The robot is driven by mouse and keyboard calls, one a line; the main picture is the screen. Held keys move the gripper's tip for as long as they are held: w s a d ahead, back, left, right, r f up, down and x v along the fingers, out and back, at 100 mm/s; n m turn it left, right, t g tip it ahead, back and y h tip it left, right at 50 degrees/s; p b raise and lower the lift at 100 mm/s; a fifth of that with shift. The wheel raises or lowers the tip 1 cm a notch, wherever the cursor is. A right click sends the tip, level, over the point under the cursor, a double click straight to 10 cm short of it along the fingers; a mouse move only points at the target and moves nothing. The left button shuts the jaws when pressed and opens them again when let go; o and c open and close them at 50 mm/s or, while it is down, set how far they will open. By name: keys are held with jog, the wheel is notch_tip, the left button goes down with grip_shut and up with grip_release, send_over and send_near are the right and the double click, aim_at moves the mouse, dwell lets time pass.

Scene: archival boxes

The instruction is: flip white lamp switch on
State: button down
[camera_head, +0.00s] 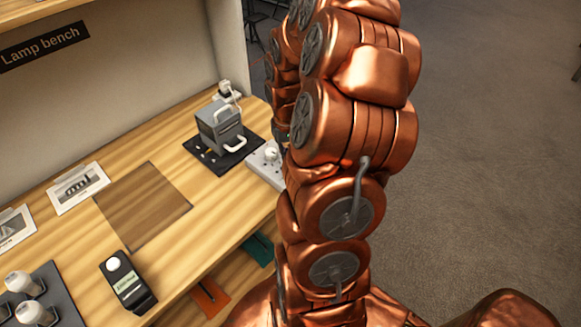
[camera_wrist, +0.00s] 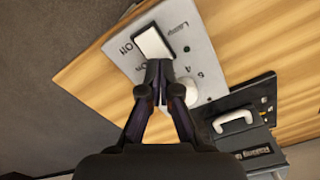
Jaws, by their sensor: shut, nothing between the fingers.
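The white lamp switch (camera_wrist: 154,42) is a white rocker in a dark frame on a light grey panel (camera_wrist: 122,62), beside printed "Lamp", "Off" and "On" marks. My gripper (camera_wrist: 159,66) is shut and empty, its fingertips at the near edge of the switch. I cannot tell whether they touch it, or which way the rocker is tipped. A round white knob (camera_wrist: 184,90) sits on the same panel, partly behind the right finger. In the head view the panel (camera_head: 262,165) shows at the bench's right end; my arm hides the switch and gripper there.
A grey box with a white handle (camera_head: 218,126) stands on a black mat left of the panel. Picture cards (camera_head: 78,188), a brown mat (camera_head: 143,207) and a black device (camera_head: 126,282) lie farther left. White bulbs (camera_head: 33,313) sit on a dark tray. Floor is open to the right.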

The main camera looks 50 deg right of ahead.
jog(key=shift+f+b, duration=0.6)
jog(key=shift+f, duration=0.4)
dwell(0.6)
jog(key=shift+r+p, duration=0.3)
jog(key=shift+r, duration=3.25)
jog(key=a+r+n, duration=0.2)
jog(key=a+r, duration=0.1)
jog(key=a, duration=0.6)
jog(key=s+a+r+n+g, duration=0.1)
jog(key=s+a+r+n, duration=0.2)
jog(key=s+a, duration=1.4)
jog(key=shift+a+r+n+g, duration=0.2)
jog(key=shift+a+n+g, duration=0.2)
jog(key=shift+a+n, duration=0.25)
jog(key=shift+s, duration=0.1)
